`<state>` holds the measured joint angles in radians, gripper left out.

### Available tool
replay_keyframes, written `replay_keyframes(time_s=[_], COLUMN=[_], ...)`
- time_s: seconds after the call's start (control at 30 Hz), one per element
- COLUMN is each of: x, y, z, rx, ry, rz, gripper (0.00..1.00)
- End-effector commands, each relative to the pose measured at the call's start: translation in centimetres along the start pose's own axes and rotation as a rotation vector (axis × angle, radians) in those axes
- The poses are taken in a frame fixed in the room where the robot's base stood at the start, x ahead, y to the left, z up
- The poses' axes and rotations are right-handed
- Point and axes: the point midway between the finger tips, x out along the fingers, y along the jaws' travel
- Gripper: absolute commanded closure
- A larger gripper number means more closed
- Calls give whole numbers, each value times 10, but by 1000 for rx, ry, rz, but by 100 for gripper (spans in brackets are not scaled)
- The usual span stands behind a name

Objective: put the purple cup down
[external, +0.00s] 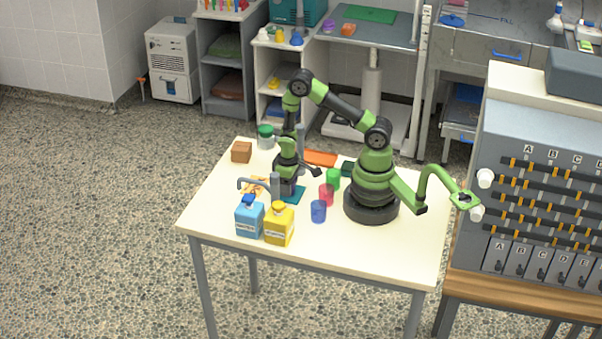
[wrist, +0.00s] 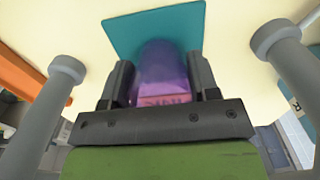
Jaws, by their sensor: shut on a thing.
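The purple cup (wrist: 163,75) is between the two fingers of my gripper (wrist: 163,82) in the wrist view, and the fingers are shut on it. Behind it lies a teal square mat (wrist: 125,32), on the pale tabletop. In the external view my gripper (external: 286,190) points down at the teal mat (external: 298,196). The purple cup is hidden or too small to make out there. I cannot tell whether its base touches the mat.
Two grey posts (wrist: 50,100) (wrist: 290,60) flank the mat. Green (external: 333,179), pink (external: 326,195) and blue (external: 318,211) cups stand to its right. Blue (external: 249,219) and yellow (external: 279,226) bottles stand in front. An orange tray (external: 320,158) lies behind.

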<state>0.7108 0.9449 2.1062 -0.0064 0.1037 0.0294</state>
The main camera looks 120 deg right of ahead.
Motion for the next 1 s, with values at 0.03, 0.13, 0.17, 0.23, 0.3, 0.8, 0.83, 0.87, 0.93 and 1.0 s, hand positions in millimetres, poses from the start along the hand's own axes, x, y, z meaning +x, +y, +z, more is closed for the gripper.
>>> replay_keyframes(time_s=[0.03, 0.13, 0.17, 0.23, 0.3, 0.8, 0.83, 0.87, 0.93, 1.0], x=[0, 0, 0, 1, 2, -7, -10, -14, -26, -40], y=[0, 0, 0, 0, 0, 0, 0, 0, 0, 0], z=[0, 0, 0, 0, 0, -1, -1, -1, -1, -2], rx=[0, 0, 0, 0, -1, 0, 0, 0, -1, 1], ry=[1, 1, 1, 0, 1, 4, 5, 4, 6, 9], rz=[0, 0, 0, 0, 0, 0, -1, -1, -1, -1], gripper=[68, 68, 68, 68, 41, 20, 20, 20, 20, 20])
